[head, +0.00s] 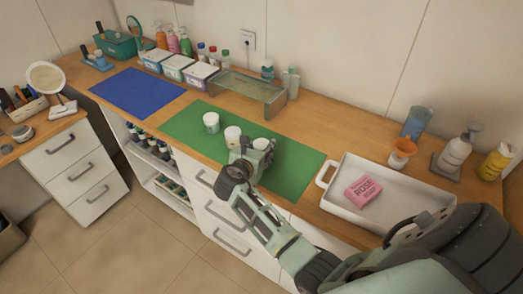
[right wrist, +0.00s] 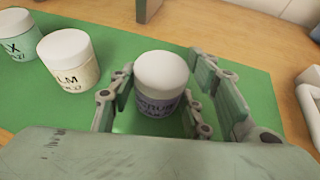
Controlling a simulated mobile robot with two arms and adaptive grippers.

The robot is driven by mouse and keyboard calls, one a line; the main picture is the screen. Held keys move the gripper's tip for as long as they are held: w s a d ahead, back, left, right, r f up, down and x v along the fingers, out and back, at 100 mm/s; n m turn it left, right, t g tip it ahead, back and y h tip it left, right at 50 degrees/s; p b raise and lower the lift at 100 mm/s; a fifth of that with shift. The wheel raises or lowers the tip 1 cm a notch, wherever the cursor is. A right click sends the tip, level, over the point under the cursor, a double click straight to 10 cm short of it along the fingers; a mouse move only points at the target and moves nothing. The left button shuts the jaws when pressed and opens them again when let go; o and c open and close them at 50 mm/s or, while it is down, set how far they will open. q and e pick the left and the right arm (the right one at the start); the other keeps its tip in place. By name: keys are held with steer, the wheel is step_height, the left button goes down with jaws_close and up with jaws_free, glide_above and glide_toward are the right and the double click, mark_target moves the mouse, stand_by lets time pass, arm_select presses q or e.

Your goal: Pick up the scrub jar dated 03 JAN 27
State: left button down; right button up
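A white-lidded jar with a purple label reading partly "SCRUB" (right wrist: 158,84) stands upright on the green mat (right wrist: 240,83). In the head view this jar (head: 261,144) is the rightmost of three, partly behind my right gripper (head: 258,157). In the right wrist view my right gripper (right wrist: 160,108) is open, its fingers on either side of the jar, with a narrow gap showing. The jar's date is hidden. A cream jar ending "LM" (right wrist: 69,62) and a pale green jar ending "X" (right wrist: 17,36) stand to its left. My left gripper is out of view.
A white tray (head: 420,199) with a pink rose soap box (head: 363,189) lies right of the mat. A metal-framed riser (head: 270,91) stands behind the jars. Bottles and a blue cup (head: 417,122) stand at the back right. The blue mat (head: 137,92) is clear.

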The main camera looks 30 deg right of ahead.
steer(key=c, duration=0.6)
steer(key=shift+c, duration=0.2)
steer(key=shift+r, duration=0.15)
